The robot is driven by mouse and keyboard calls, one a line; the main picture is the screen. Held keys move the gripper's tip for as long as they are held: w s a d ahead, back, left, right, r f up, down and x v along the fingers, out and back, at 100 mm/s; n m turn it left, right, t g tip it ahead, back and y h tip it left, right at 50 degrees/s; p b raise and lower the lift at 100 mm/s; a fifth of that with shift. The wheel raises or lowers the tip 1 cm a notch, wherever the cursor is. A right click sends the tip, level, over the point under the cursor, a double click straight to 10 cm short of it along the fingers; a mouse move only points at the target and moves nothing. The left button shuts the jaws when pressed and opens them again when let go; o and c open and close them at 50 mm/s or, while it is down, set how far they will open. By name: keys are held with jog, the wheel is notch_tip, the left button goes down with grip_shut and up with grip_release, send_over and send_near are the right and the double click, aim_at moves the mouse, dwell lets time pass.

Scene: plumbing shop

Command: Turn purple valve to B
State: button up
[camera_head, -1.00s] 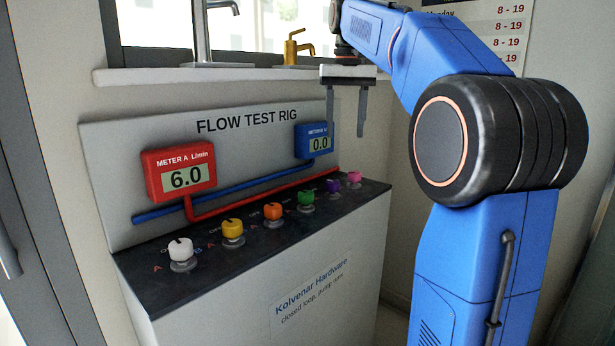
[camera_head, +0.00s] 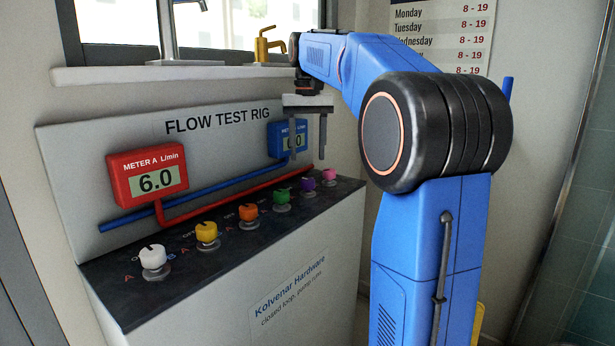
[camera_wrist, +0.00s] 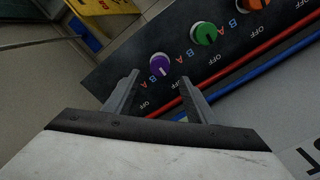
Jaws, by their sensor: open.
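The purple valve (camera_head: 307,185) is a small round knob near the right end of the dark bench top. It also shows in the wrist view (camera_wrist: 161,65), with a pale pointer line and the marks A, B and OFF around it. My gripper (camera_head: 309,158) hangs above the bench, pointing down, with its fingers apart and empty. In the wrist view the purple knob lies beyond the fingertips, between them, apart from both. The blue meter (camera_head: 290,128) is partly hidden behind my gripper.
Green (camera_head: 281,196), orange (camera_head: 248,213), yellow (camera_head: 207,232) and white (camera_head: 153,257) knobs stand left of the purple one; a pink knob (camera_head: 329,174) is to its right. The red meter (camera_head: 148,174) reads 6.0. A red pipe (camera_head: 225,199) runs behind the knobs.

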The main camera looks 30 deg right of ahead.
aim_at(308, 180)
notch_tip(308, 180, down, 8)
jog(key=shift+r, duration=0.15)
jog(key=shift+c, duration=0.6)
jog(key=c, duration=0.9)
